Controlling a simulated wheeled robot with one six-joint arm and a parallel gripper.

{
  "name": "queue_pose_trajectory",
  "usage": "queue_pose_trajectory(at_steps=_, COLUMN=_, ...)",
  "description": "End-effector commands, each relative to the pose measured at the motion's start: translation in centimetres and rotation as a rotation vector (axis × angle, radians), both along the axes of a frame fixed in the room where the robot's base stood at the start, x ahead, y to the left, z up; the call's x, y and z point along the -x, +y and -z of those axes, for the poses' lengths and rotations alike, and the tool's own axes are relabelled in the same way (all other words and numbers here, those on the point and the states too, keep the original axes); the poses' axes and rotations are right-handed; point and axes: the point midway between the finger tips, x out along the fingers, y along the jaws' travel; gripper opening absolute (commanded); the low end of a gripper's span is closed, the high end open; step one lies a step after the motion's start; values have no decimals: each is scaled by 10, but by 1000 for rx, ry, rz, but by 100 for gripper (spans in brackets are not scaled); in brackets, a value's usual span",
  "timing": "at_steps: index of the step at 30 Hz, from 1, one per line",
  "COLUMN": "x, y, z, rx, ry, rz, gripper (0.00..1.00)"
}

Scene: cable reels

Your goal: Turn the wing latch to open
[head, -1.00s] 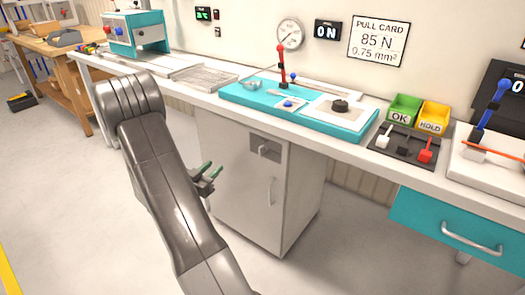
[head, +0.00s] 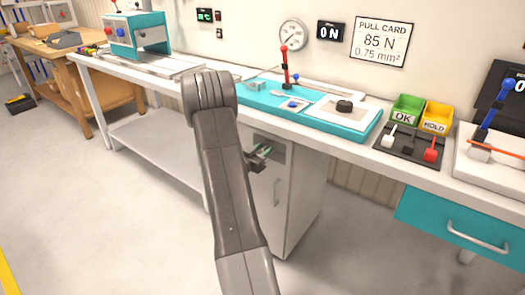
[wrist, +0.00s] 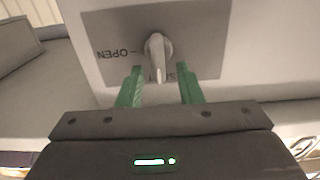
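The wing latch (wrist: 156,58) is a pale grey knob on a grey plate (wrist: 205,30) on the cabinet front. In the wrist view its wing points down the picture, toward a partly hidden label that begins with S. An upside-down OPEN label sits to its left. My gripper (wrist: 160,77) is open, its two green fingers on either side of the wing's lower end, with gaps on both sides. It holds nothing. In the head view my gripper (head: 262,152) is in front of the plate (head: 272,150), and the latch is not clearly visible there.
The white cabinet (head: 300,195) stands under the workbench, with a bar handle (head: 277,191) below the plate. The bench top (head: 350,150) overhangs above my gripper. A teal drawer (head: 450,225) is at the right. The floor in front is open.

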Motion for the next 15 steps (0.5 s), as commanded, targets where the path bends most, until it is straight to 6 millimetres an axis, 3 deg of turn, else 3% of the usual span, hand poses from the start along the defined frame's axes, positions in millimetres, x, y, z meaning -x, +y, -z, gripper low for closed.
queue_pose_trajectory(at_steps=2, x=0, y=0, z=0, rx=0, ry=0, rz=0, gripper=33)
queue_pose_trajectory(at_steps=7, x=0, y=0, z=0, rx=0, ry=0, rz=0, gripper=0)
queue_pose_trajectory(at_steps=15, x=1, y=0, z=2, rx=-2, ry=3, rz=0, gripper=0)
